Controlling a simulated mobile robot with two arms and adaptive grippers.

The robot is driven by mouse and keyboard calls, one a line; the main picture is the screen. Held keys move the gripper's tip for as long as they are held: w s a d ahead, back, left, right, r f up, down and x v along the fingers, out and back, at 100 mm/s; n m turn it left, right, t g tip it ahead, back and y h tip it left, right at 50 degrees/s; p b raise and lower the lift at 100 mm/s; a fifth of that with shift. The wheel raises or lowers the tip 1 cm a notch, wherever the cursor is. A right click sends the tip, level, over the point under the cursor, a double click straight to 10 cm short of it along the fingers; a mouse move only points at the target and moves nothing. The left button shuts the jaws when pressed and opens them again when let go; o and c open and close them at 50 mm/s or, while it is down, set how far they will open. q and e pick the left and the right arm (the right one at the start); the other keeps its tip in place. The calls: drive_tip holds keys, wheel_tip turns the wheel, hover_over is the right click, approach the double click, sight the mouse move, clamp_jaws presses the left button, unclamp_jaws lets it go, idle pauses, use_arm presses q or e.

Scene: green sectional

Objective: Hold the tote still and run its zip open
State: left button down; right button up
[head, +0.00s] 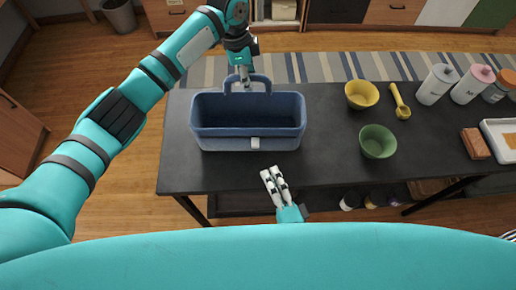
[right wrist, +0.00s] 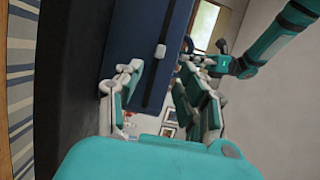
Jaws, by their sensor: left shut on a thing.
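The blue tote (head: 220,141) stands upright on the dark table. Its top looks hollow, and an arched handle (head: 228,86) rises at its far side. A small white zip pull (head: 255,143) sits on its near face, right of centre; it also shows in the right wrist view (right wrist: 161,51). My left gripper (head: 246,80) is shut on the far handle. My right gripper (head: 271,175) is just in front of the tote, apart from the pull. In the right wrist view its fingers (right wrist: 163,88) are spread, with nothing held and the tote's face beyond.
The dark table (head: 330,165) carries a yellow bowl (head: 361,95), a green bowl (head: 377,141) and a yellow scoop (head: 400,102) right of the tote. Bottles (head: 436,84), a brown block (head: 475,144) and a white tray (head: 494,126) are farther right. Table between tote and bowls is clear.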

sight(256, 148)
drive_tip(key=x, duration=0.9)
drive_tip(key=shift+w+a, duration=0.1)
drive_tip(key=shift+w, duration=0.05)
drive_tip(key=shift+c, duration=0.4)
clamp_jaws()
